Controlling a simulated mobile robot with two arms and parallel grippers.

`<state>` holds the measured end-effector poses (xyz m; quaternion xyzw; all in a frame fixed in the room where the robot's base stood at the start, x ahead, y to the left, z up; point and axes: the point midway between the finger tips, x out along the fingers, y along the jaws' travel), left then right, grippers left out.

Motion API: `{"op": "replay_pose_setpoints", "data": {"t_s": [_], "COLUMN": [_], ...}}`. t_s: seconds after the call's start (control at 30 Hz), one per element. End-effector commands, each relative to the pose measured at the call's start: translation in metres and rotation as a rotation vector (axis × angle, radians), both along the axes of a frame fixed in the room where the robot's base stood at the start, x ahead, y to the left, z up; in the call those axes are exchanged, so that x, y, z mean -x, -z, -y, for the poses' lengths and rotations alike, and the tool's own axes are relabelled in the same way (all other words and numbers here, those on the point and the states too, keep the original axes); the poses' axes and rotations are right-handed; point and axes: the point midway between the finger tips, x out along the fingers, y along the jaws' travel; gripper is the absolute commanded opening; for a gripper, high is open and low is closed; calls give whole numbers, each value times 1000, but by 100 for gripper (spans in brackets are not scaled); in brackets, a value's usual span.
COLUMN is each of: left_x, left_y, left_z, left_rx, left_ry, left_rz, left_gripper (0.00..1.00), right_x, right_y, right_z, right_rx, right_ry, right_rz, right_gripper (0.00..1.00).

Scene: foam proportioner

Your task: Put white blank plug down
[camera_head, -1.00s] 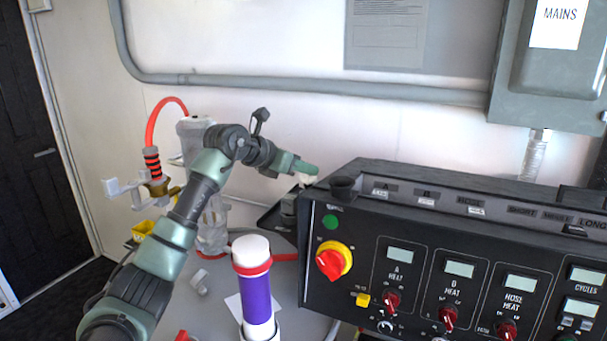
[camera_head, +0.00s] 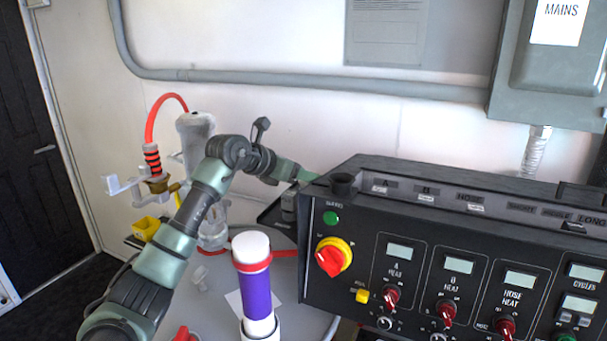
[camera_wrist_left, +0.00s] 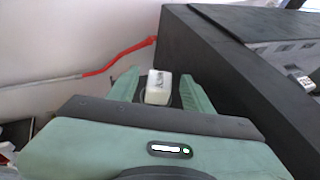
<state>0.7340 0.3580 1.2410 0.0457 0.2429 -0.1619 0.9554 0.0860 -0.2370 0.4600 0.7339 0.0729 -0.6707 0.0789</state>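The white blank plug (camera_wrist_left: 158,86), a small pale block with dark marking on its top, shows in the left wrist view between the fingers of my left gripper (camera_wrist_left: 160,76). The fingers are apart, with a gap visible on each side of the plug. It sits over a dark surface beside the black control box; its underside is hidden. In the head view my left gripper (camera_head: 306,175) reaches behind the left rear corner of the box, and the plug is hidden there. My right gripper is not in view.
The black control box (camera_head: 430,262) stands right of the gripper. A purple-and-white cylinder (camera_head: 256,290) with a red band stands in front. A red hose (camera_wrist_left: 120,60) runs along the wall side.

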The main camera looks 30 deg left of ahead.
Motion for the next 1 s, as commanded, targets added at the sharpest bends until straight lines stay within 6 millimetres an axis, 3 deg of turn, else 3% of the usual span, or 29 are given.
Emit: {"op": "replay_pose_setpoints", "data": {"t_s": [0.17, 0.63, 1.0], "left_x": [8, 86, 100], "left_y": [-7, -52, -62], "left_z": [-5, -31, -34], "left_rx": [-3, -3, 0], "left_ry": [-2, -3, 0], "left_rz": [2, 3, 0], "left_gripper": [50, 50, 50], "right_x": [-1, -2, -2], "right_y": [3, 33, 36], "right_z": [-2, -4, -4], "right_rx": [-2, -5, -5], "right_ry": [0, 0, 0], "right_rz": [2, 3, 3], "right_gripper": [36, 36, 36]}}
